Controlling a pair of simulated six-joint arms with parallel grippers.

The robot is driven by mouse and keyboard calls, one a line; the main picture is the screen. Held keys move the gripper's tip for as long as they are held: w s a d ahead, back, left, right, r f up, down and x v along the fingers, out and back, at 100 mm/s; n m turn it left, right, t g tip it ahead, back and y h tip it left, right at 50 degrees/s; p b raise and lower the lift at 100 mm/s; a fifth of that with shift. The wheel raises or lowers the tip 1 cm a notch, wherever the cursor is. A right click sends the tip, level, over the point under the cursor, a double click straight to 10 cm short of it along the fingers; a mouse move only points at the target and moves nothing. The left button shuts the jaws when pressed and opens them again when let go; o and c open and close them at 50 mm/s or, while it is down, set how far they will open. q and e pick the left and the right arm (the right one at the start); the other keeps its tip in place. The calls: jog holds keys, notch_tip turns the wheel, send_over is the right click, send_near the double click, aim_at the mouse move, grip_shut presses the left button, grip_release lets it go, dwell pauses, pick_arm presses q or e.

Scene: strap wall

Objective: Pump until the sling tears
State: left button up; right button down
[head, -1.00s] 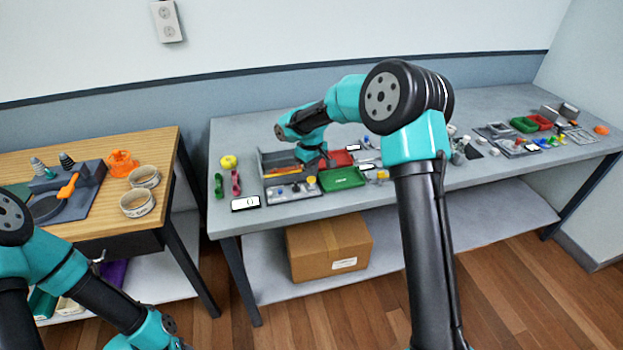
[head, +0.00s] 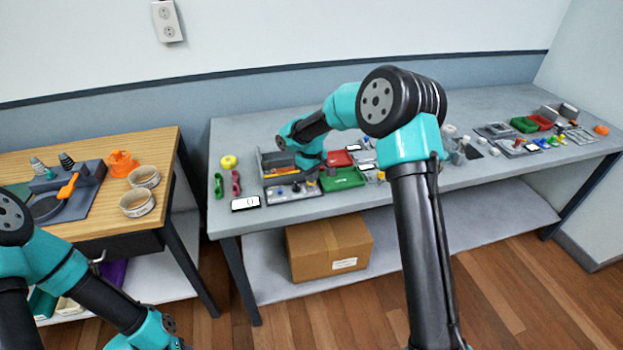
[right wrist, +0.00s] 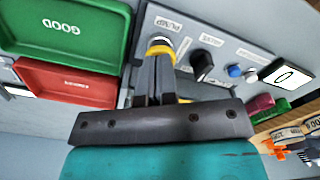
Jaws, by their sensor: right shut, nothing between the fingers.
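The control panel (head: 290,193) lies at the front left of the grey table. In the head view my right gripper (head: 312,178) is over the panel's right end and hides that button. A white display (head: 245,202) reads 0, also in the right wrist view (right wrist: 287,74). I cannot make out a sling. My left gripper is out of view.
On the panel are a black knob (right wrist: 201,65) and a blue button (right wrist: 235,71). A green tray marked GOOD (right wrist: 70,30) and a red tray (right wrist: 65,85) lie beside it. Green and dark pink pieces (head: 236,183) lie left. A wooden table (head: 100,215) stands further left.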

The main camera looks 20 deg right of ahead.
jog(key=shift+f, duration=0.3)
jog(key=shift+r, duration=1.35)
jog(key=shift+f, duration=0.1)
dwell(1.0)
